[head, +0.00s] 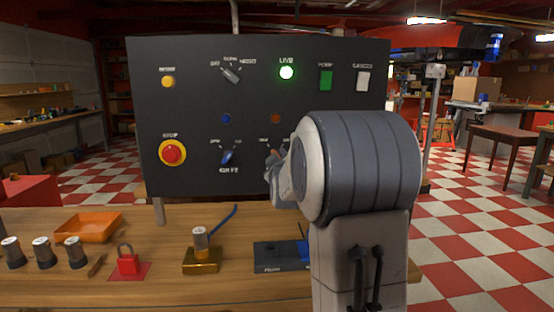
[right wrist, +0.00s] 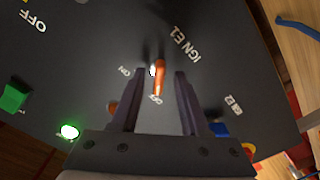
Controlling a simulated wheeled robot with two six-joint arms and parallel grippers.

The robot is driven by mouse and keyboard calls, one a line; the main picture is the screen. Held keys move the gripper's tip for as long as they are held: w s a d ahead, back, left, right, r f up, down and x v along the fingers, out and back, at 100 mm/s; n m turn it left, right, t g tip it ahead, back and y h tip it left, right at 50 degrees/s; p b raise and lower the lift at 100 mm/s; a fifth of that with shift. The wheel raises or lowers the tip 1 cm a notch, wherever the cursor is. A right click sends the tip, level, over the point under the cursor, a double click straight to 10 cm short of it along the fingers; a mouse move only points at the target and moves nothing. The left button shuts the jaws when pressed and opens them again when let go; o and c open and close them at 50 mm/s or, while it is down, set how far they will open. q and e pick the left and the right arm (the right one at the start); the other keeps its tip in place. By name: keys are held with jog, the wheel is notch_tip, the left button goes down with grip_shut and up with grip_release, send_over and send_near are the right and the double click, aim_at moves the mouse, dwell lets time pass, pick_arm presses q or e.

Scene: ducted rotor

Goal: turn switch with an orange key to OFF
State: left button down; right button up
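The switch with the orange key (right wrist: 159,80) is on the dark panel, beside the printed IGN E1 label, in the right wrist view. The key's lower end in that view lies close to the small OFF label; the ON label is off to its left. My right gripper (right wrist: 160,75) is open, with one finger on each side of the key and gaps visible. In the head view my right gripper (head: 275,165) is at the panel's lower right, and my arm hides the orange key. My left gripper is in neither view.
The panel (head: 190,110) also carries a blue-key switch (head: 228,157), a red stop button (head: 172,153), a lit green LIVE lamp (head: 287,72) and a green pump switch (head: 326,80). The bench below holds an orange tray (head: 90,227), a red padlock (head: 127,262) and several cylinders.

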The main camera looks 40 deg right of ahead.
jog(key=shift+s, duration=0.1)
jog(key=v, duration=1)
jog(key=shift+a, duration=0.2)
jog(key=shift+a+f, duration=0.1)
